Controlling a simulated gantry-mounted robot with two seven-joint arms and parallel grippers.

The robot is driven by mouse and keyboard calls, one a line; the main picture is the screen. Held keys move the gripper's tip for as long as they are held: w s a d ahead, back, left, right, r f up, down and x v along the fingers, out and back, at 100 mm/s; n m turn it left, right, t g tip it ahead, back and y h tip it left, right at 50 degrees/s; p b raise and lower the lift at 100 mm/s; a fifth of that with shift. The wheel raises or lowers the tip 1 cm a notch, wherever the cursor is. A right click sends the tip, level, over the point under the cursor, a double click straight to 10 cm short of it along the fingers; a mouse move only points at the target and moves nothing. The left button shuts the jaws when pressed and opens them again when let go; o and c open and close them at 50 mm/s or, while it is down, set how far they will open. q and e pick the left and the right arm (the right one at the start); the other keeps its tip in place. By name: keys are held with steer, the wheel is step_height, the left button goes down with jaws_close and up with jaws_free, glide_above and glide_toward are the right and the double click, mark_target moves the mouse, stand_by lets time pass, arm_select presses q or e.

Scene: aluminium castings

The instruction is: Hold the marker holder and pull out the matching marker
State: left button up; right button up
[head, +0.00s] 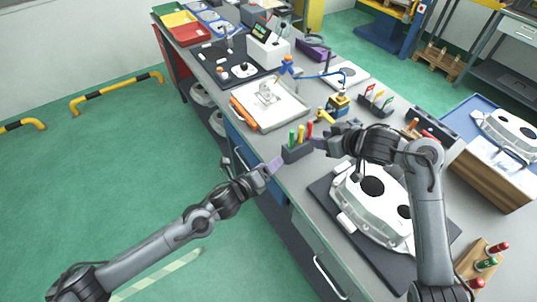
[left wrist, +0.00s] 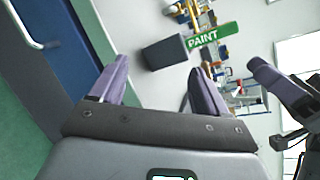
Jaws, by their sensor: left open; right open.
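A dark grey marker holder (head: 297,153) stands near the front edge of the bench, with a green marker (head: 292,138), a yellow-green one (head: 301,133) and a red one (head: 310,129) upright in it. My left gripper (head: 277,164) is open and empty, just left of the holder. In the left wrist view the holder (left wrist: 166,53) lies ahead of the open fingers (left wrist: 160,88), apart from them, with a green marker labelled PAINT (left wrist: 214,34). My right gripper (head: 319,143) is open, close to the holder's right side; its purple finger (left wrist: 265,75) shows in the left wrist view.
A large casting (head: 372,205) on a dark mat lies to the right, under my right arm. A white tray (head: 270,112) lies behind the holder. Another marker rack (head: 377,105) and a wooden marker block (head: 482,265) stand further right.

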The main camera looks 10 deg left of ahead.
mark_target(293, 150)
arm_select(q)
steer(key=m+h, duration=0.1)
steer(key=m, duration=0.2)
steer(key=w+d+r+m+g, duration=0.1)
steer(key=m, duration=0.1)
steer(key=r+m+g+h, duration=0.1)
steer(key=m, duration=0.2)
steer(key=shift+w+d+r+m+h, duration=0.15)
steer(key=shift+w+d+m+h, duration=0.15)
steer(key=shift+w+d, duration=0.1)
steer(key=shift+w+a+m+g, duration=0.15)
steer(key=shift+m+g, duration=0.35)
steer(key=shift+m, duration=0.4)
steer(key=w+d+f+m, duration=0.1)
steer(key=w+d, duration=0.1)
steer(key=w+d+f+m+g, duration=0.1)
steer(key=w+d, duration=0.1)
steer(key=w+d+f+m, duration=0.1)
steer(key=w, duration=0.2)
steer(key=shift+d+f+m, duration=0.3)
steer(key=shift+d+f, duration=0.1)
steer(key=c, duration=1.1)
